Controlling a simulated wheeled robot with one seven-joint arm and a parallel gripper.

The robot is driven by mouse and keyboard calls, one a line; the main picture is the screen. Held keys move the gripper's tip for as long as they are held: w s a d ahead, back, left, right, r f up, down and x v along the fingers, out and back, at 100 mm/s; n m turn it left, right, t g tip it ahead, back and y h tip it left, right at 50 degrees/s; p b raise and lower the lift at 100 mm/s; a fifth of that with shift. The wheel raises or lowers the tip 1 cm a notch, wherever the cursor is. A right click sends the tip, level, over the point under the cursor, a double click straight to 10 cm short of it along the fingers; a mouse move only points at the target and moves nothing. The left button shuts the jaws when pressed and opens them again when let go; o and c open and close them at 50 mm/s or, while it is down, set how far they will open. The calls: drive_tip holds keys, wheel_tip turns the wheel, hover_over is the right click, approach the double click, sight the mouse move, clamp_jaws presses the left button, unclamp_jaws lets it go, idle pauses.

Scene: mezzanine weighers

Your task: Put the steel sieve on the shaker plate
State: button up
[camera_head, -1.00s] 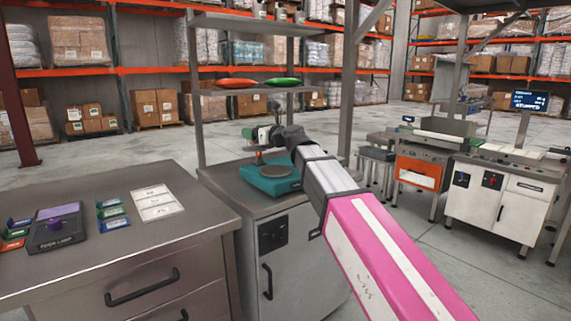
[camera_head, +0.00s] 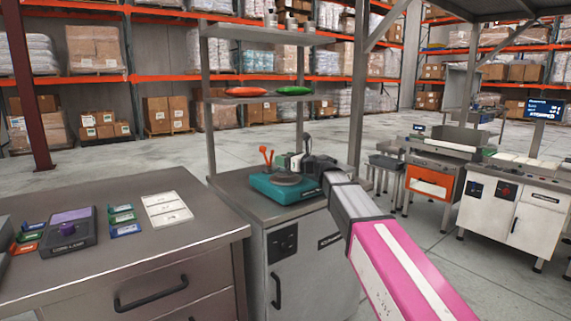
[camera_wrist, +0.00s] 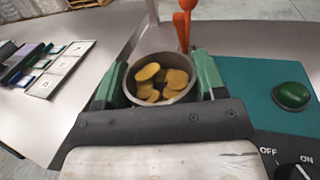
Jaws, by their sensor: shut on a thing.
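My gripper (camera_head: 292,161) is shut on a round steel vessel (camera_wrist: 128,88), which appears to be the sieve. In the wrist view its green fingers (camera_wrist: 160,85) press on both sides of the rim. The vessel is upright and holds several flat golden-brown pieces (camera_wrist: 150,72). The teal shaker (camera_head: 262,191) stands on the grey cabinet, and its round plate (camera_head: 285,180) shows just below my gripper. In the wrist view the shaker's body (camera_wrist: 250,75) extends to the right, with a green button and an OFF/ON switch. I cannot tell whether the vessel touches the plate.
On the left counter (camera_head: 185,245) are coloured cards, a purple-topped device (camera_head: 73,228) and a white sheet (camera_head: 167,210).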

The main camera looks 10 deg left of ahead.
drive_tip(key=shift+f, duration=0.7)
drive_tip(key=o, duration=1.1)
drive_tip(key=shift+f, duration=0.1)
drive_tip(key=shift+o, duration=0.2)
drive_tip(key=shift+s+d, duration=0.2)
drive_tip(key=shift+d, duration=0.15)
drive_tip(key=v, duration=1.1)
drive_tip(key=shift+d, duration=0.1)
